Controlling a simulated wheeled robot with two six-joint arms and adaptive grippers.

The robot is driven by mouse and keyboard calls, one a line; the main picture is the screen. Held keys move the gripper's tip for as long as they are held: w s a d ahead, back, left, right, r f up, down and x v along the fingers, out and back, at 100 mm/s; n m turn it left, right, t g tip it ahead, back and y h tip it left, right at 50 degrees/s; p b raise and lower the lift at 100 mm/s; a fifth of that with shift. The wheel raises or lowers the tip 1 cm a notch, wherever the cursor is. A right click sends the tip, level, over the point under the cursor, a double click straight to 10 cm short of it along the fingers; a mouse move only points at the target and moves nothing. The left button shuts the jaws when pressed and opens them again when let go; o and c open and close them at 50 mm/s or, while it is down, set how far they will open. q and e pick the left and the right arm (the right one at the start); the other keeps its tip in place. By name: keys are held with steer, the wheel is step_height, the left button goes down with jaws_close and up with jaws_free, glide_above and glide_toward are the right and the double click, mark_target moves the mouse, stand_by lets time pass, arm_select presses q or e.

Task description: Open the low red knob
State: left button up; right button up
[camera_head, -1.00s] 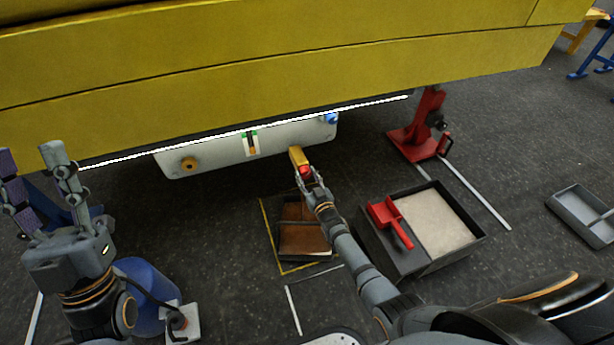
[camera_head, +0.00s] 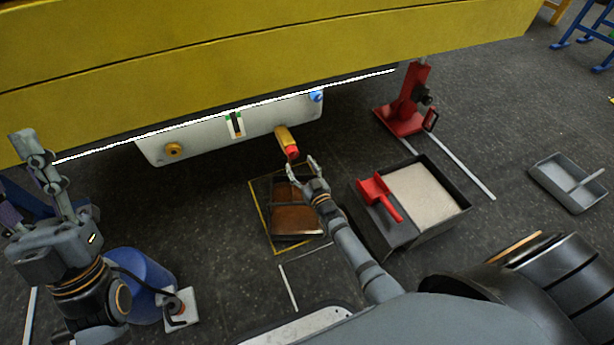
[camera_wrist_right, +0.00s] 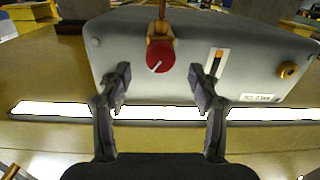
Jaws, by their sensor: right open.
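The red knob (camera_head: 292,153) sits on the end of a yellow fitting (camera_head: 284,137) low on the white panel (camera_head: 205,141) under the yellow boom. In the right wrist view the red knob (camera_wrist_right: 160,56) faces me with a pale line slanting across it. My right gripper (camera_head: 302,166) is open, just below and to the right of the knob and apart from it. In the right wrist view its two fingers (camera_wrist_right: 162,90) stand on either side, with the knob ahead of the gap. My left gripper (camera_head: 42,165) is raised at the far left, empty, with its fingers spread.
The yellow boom (camera_head: 240,60) hangs low above the panel. A dark tray (camera_head: 296,218) lies on the floor below. A black box (camera_head: 420,240) with a red scoop (camera_head: 378,194) and a red stand (camera_head: 405,105) are to the right.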

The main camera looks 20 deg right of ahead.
steer(key=s, duration=0.6)
steer(key=shift+s+d, duration=0.2)
steer(key=shift+s, duration=0.2)
